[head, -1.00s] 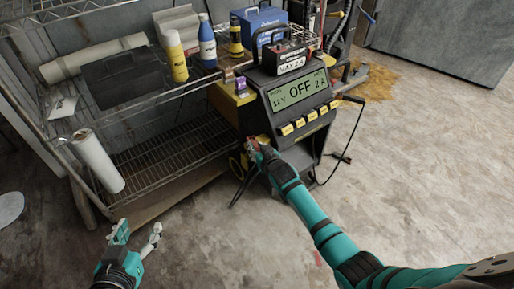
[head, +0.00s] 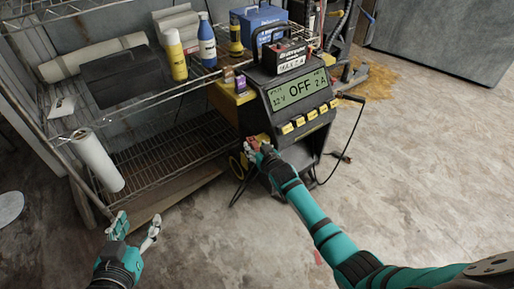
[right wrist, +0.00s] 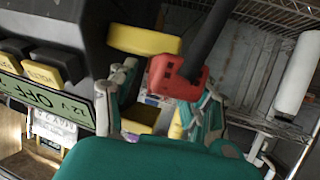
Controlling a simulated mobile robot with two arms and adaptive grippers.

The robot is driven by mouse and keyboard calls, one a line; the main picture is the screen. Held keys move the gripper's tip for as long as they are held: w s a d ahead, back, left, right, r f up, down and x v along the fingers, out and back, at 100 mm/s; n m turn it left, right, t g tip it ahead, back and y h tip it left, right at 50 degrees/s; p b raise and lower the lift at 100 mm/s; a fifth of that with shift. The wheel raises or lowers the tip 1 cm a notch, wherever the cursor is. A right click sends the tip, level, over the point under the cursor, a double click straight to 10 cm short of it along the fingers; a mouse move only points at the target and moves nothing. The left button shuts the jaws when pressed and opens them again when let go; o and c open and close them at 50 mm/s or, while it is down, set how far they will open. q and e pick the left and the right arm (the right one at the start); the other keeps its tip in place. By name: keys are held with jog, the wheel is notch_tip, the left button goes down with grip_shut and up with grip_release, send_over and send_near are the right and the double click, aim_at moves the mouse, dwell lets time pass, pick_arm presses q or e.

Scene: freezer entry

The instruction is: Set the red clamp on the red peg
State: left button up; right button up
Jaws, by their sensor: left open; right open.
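The yellow and black charger (head: 300,95) stands on the floor, its display reading OFF. My right gripper (head: 253,147) is open at its lower left side, and something red shows at the fingers. In the right wrist view, a red block-like piece (right wrist: 178,80), which looks like the red clamp, sits between the open fingers of my right gripper (right wrist: 170,105). A thick black bar or cable rises from it. I cannot tell whether it rests on a peg; no separate red peg is clear. My left gripper (head: 135,228) is open and empty, low at left.
A wire shelf (head: 165,150) with bottles, a toolbox and rolls stands at left, close to the charger. A black cable (head: 350,135) hangs at the charger's right, with a dark clamp-like piece (head: 343,157) by the floor. The floor at right is mostly clear.

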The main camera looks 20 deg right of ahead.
jog(key=shift+s, duration=0.1)
jog(key=v, duration=1.2)
